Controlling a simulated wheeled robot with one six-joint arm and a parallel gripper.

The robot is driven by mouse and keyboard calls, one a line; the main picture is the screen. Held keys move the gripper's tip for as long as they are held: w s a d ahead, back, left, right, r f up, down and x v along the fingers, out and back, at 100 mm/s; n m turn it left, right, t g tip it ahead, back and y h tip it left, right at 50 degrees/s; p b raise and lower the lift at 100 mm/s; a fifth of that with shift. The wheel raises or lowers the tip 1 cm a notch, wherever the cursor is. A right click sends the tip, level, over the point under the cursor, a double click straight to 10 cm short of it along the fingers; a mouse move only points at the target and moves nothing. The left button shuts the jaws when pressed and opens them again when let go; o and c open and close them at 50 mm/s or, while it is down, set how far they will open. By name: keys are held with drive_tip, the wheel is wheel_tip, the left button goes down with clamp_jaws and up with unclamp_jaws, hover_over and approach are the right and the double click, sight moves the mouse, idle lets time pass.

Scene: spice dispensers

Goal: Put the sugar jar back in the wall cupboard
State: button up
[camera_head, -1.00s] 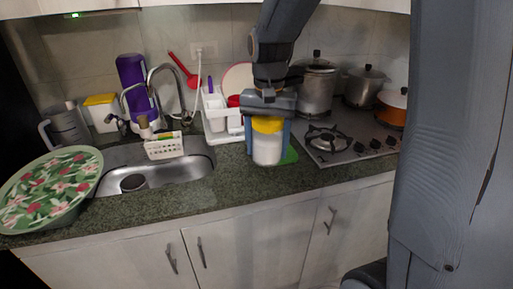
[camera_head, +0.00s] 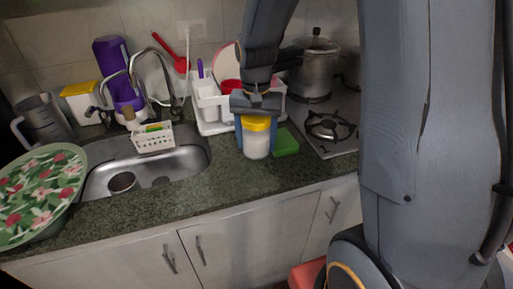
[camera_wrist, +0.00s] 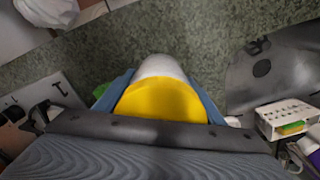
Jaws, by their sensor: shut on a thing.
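The sugar jar (camera_head: 257,146) is a clear-white jar with a yellow lid. It is upright over the green counter, left of the stove. My gripper (camera_head: 256,128) comes down from above with its blue fingers on both sides of the jar, shut on it. In the wrist view the yellow lid (camera_wrist: 162,102) fills the space between the fingers. I cannot tell whether the jar's base touches the counter. The wall cupboard does not show clearly in the current views.
A green sponge (camera_head: 286,142) lies right of the jar. Behind are a white dish rack (camera_head: 208,112) and a pot (camera_head: 313,75) on the stove (camera_head: 335,125). The sink (camera_head: 150,170) with a white caddy (camera_head: 153,138) and faucet is to the left. A floral tray (camera_head: 40,190) stands at far left.

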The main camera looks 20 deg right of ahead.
drive_tip(key=shift+f+p, duration=0.3)
drive_tip(key=shift+f, duration=1.4)
drive_tip(key=shift+f, duration=0.1)
drive_tip(key=o, duration=1.6)
drive_tip(key=shift+f, duration=0.1)
